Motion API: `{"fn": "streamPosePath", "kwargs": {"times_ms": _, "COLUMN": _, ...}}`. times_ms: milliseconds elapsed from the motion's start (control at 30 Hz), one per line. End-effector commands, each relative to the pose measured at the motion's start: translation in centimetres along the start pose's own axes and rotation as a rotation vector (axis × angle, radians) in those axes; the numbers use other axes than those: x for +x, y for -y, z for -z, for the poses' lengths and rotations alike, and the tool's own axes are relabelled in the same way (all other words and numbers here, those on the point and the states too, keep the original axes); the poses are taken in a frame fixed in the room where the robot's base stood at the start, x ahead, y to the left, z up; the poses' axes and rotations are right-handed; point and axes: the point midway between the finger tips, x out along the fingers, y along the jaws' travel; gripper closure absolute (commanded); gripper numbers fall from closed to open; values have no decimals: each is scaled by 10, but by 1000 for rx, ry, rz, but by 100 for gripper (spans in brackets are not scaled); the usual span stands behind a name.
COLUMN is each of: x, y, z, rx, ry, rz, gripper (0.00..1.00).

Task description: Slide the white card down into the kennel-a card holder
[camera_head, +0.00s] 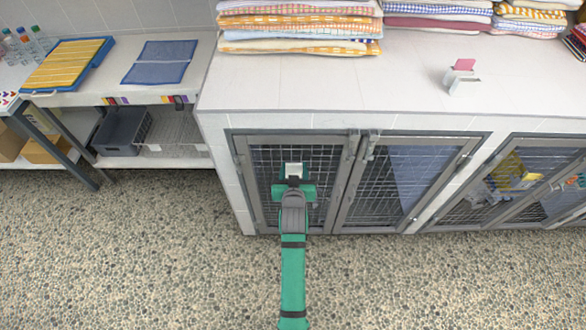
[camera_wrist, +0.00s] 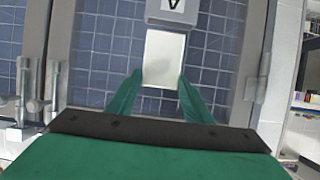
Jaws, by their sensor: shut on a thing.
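The white card (camera_wrist: 164,58) is upright in the wrist view, its near end between the fingertips of my gripper (camera_wrist: 160,78). My gripper is shut on it. The card's far end meets the edge of the grey kennel-a card holder (camera_wrist: 172,12), which bears an upside-down letter A. I cannot tell whether the card's end is inside the holder or just in front of it. In the head view, my gripper (camera_head: 293,182) is at the leftmost kennel door (camera_head: 265,160), with a small pale patch just above it; card and holder cannot be told apart there.
The wire mesh door has a metal frame, with a latch (camera_wrist: 28,95) at the left in the wrist view. A countertop (camera_head: 400,90) above the kennels bears towel stacks (camera_head: 300,25) and a small stand with a pink card (camera_head: 463,66). The pebbled floor in front is clear.

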Motion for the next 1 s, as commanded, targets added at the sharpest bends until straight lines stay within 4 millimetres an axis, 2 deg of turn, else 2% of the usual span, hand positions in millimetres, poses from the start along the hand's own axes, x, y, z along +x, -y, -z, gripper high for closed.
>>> {"fn": "streamPosePath", "kwargs": {"times_ms": 1000, "x": -2, "y": 7, "z": -1, "rx": -2, "ry": 0, "rz": 5, "gripper": 75}}
